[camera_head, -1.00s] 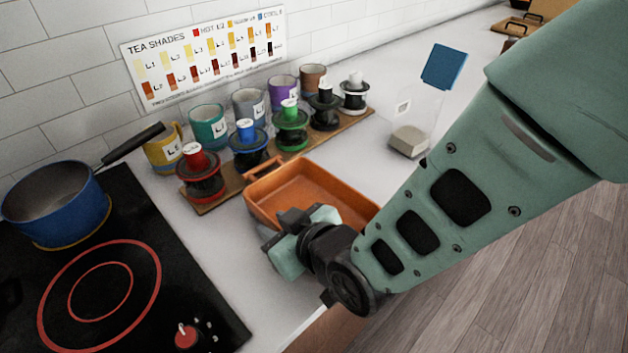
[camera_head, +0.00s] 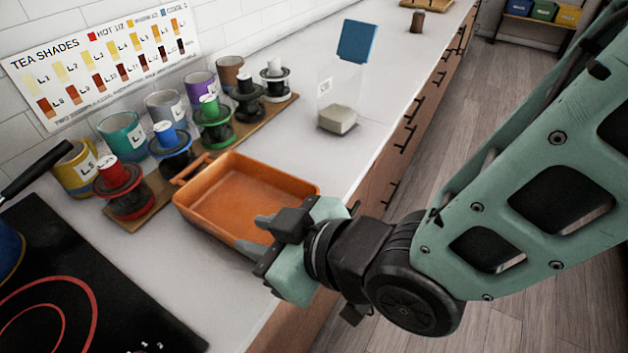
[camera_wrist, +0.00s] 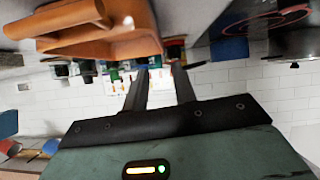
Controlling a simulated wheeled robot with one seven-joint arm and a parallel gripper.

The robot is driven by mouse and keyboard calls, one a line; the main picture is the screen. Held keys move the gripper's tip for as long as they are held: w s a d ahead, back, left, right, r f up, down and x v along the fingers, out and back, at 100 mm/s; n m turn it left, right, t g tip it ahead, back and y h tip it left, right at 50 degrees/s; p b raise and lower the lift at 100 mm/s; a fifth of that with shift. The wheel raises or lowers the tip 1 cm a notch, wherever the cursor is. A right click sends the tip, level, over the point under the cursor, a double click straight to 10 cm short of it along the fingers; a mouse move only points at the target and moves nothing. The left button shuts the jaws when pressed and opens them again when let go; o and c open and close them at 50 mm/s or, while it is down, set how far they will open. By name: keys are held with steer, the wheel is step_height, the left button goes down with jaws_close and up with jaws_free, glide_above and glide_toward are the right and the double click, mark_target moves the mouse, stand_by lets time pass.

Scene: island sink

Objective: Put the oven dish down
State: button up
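The orange oven dish (camera_head: 225,200) rests upright and empty on the pale counter, between the hob and the counter's front edge. Its far handle lies close to the wooden board. My gripper (camera_head: 254,233) is at the dish's near right side, hiding part of that wall. In the wrist view, which is upside down, the two fingers stand apart with a clear gap (camera_wrist: 160,70) and nothing between them. The dish (camera_wrist: 120,45) shows there at the upper left, to one side of the fingers. Whether a finger touches the dish is unclear.
A wooden board (camera_head: 150,215) behind the dish carries several coloured spools, with mugs behind. The black hob (camera_head: 100,290) with a blue pot is at left. A clear container (camera_head: 338,118) with a blue lid stands farther right. Counter between it and the dish is free.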

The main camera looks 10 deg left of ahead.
steer(key=w+d+m+h, duration=0.4)
steer(key=d+h, duration=0.3)
steer(key=d, duration=0.8)
steer(key=s+d+r+m+g+h, duration=0.2)
steer(key=s+d+m+g+h, duration=0.1)
steer(key=d, duration=0.9)
steer(key=shift+s+d+m+g+h, duration=0.35)
steer(key=shift+s+g+h, duration=0.2)
steer(key=shift+s, duration=0.55)
steer(key=shift+a, duration=0.1)
